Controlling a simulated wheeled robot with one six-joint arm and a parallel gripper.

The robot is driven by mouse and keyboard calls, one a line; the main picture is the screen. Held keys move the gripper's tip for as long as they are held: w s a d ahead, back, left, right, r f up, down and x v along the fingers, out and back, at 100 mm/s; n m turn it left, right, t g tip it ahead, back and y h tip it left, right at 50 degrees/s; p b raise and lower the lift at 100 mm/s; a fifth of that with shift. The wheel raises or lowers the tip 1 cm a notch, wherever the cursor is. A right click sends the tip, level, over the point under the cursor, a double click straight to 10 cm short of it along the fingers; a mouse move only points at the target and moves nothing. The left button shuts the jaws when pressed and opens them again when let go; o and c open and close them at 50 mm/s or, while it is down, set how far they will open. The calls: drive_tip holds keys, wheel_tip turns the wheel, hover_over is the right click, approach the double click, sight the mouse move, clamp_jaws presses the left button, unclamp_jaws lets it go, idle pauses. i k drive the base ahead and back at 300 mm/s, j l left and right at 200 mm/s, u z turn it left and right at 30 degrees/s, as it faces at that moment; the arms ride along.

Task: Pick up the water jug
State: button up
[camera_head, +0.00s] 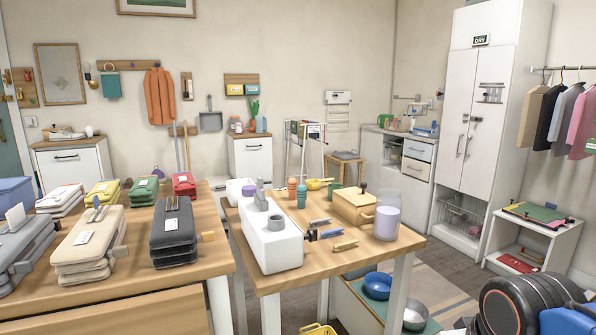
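A translucent, pale jug (387,222) stands upright at the right end of the wooden table (330,262), in the head view. It looks like the water jug. Its upper part is lilac-tinted, and a yellowish handle-like part shows on its left side. A wooden box (354,207) with a dark knob stands close behind it to the left. My gripper is not in view. A black, rounded part at the lower right looks like part of my arm, well to the right of the jug.
A white block-shaped appliance (270,238) stands at the table's left, with coloured clips (328,234) between it and the jug. Another table (190,268) holds stacked folded items. Blue and grey bowls (377,286) sit low beneath the jug's end. Floor shows right of the table.

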sight(261, 120)
drive_tip(key=z, duration=1.35)
drive_tip(key=i+l+z, duration=0.25)
drive_tip(key=i+z, duration=0.2)
drive_tip(key=i, duration=0.15)
drive_tip(key=i+z, duration=0.4)
drive_tip(key=i, duration=0.25)
drive_tip(key=i+u, duration=0.35)
drive_tip(key=i, duration=0.25)
drive_tip(key=i+u, duration=0.35)
drive_tip(key=i, duration=0.2)
drive_tip(key=i+l+u, duration=0.4)
drive_tip(key=i, duration=0.15)
drive_tip(key=i+j+u, duration=0.25)
drive_tip(key=i+u, duration=0.15)
drive_tip(key=i+j+u, duration=0.1)
drive_tip(key=i+u, duration=0.7)
drive_tip(key=i+l+u, duration=0.25)
drive_tip(key=i+u, duration=0.35)
drive_tip(key=i, duration=1.6)
drive_tip(key=i+u, duration=0.35)
drive_tip(key=i, duration=0.2)
drive_tip(key=i+l+u, duration=0.1)
drive_tip(key=i+u, duration=0.3)
drive_tip(key=i+l+u, duration=0.35)
drive_tip(key=i, duration=0.25)
drive_tip(key=i+j+u, duration=0.25)
drive_tip(key=u, duration=0.15)
drive_tip(key=i+u, duration=0.85)
drive_tip(key=i+l+u, duration=0.1)
drive_tip(key=i+u, duration=0.3)
